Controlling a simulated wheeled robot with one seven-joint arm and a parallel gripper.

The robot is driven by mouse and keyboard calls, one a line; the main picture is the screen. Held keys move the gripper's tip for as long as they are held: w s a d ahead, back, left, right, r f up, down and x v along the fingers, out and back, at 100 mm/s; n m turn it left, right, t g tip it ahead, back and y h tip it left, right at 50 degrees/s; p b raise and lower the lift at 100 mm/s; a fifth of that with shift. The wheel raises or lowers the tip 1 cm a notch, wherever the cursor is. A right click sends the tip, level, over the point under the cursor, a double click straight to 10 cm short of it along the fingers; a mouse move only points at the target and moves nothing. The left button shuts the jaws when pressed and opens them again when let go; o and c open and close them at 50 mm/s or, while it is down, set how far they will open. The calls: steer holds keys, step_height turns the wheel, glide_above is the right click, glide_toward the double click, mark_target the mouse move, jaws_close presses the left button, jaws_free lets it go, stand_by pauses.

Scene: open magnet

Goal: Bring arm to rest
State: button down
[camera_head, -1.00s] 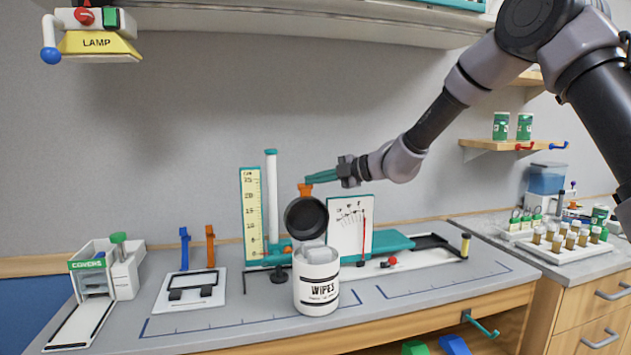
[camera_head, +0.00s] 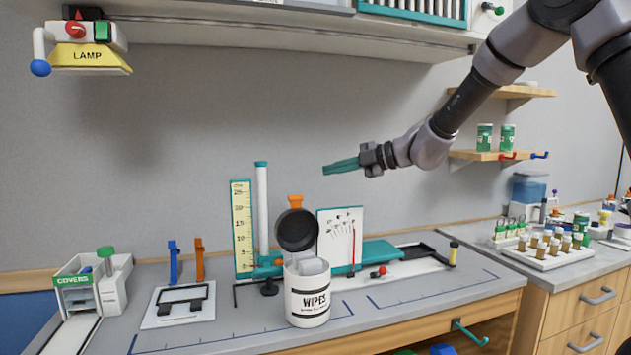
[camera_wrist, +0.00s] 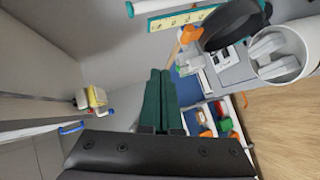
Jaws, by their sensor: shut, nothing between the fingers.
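My gripper (camera_head: 341,166) has teal fingers and hangs in the air above the bench, in front of the grey wall. Its fingers lie together, shut and empty; they also show together in the wrist view (camera_wrist: 160,92). My arm reaches in from the upper right in the head view. Below the gripper stands a white wipes canister (camera_head: 307,300) with its black lid (camera_head: 297,230) tipped open and wipes inside. The gripper is clear of it, touching nothing.
Behind the canister stand a yellow scale (camera_head: 243,228), a white tube (camera_head: 262,210) and a dial board (camera_head: 340,240). A covers dispenser (camera_head: 90,285) is at left. A lamp box (camera_head: 85,58) hangs upper left. Shelves and a vial rack (camera_head: 548,255) are at right. The air around the gripper is free.

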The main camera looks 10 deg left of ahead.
steer(key=s+d+m+t+h, duration=0.1)
steer(key=s+d+m+h, duration=0.3)
steer(key=s+d+m, duration=0.4)
steer(key=s+d+r+m+t+h, duration=0.1)
steer(key=s+d+m+h, duration=0.3)
steer(key=s+d+m, duration=0.4)
steer(key=s+d+r+m+t+h, duration=0.1)
steer(key=s+d+m+t+h, duration=0.2)
steer(key=s+d+m, duration=0.5)
steer(key=d+m+h, duration=0.1)
steer(key=d+m, duration=1)
steer(key=d, duration=0.4)
steer(key=shift+d+r+h, duration=0.2)
steer(key=shift+d+h, duration=0.1)
steer(key=shift+d, duration=0.1)
